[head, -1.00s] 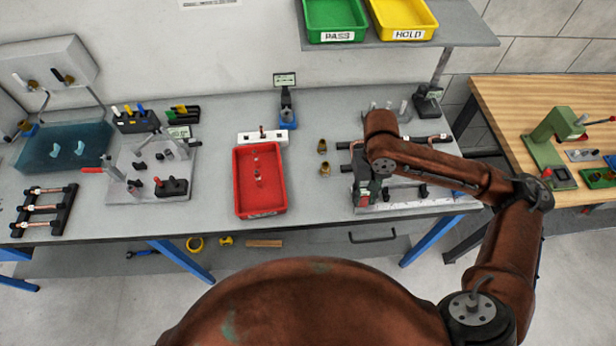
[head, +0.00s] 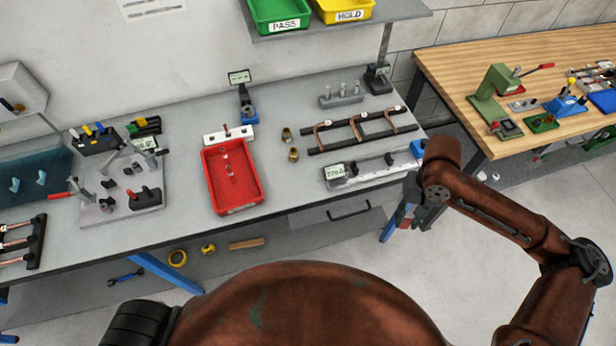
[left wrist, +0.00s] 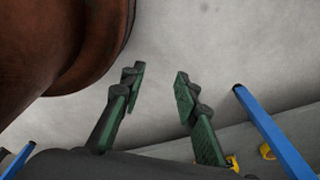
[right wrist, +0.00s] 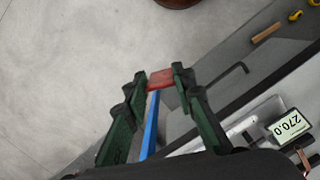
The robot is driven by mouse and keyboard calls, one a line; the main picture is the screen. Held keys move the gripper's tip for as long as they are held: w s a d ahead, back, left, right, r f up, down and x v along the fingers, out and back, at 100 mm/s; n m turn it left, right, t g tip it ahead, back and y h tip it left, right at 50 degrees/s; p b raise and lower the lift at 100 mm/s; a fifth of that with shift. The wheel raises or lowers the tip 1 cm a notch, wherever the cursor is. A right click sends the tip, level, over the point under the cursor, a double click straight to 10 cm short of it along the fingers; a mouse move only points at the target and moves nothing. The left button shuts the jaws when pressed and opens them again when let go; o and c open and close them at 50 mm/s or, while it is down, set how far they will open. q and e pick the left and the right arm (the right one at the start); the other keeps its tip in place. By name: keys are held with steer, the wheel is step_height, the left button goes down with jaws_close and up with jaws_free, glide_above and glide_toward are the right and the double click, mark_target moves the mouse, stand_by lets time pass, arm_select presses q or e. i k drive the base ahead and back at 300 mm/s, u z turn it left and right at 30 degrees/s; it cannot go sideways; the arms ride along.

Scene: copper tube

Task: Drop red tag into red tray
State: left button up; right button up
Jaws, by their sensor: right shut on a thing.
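The red tag (right wrist: 160,79) is between the fingertips of my right gripper (right wrist: 161,82) in the right wrist view, and the gripper is shut on it. In the head view my right gripper (head: 408,214) hangs in front of the bench's front edge, well right of the red tray. The red tray (head: 242,208) sits on the grey bench, with a few small pieces inside. My left gripper (left wrist: 158,88) is open and empty over the floor in the left wrist view, and does not show in the head view.
Two brass fittings (head: 293,154) stand right of the tray. A rack of copper tubes (head: 345,141) and a gauge with a display (head: 336,171) lie further right. A fixture plate (head: 105,211) is at the left. Green (head: 280,10) and yellow (head: 343,7) trays sit on the shelf above.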

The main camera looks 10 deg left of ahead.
mark_target(239, 178)
steer(key=k, duration=0.55)
steer(key=u, duration=0.9)
steer(key=i, duration=0.55)
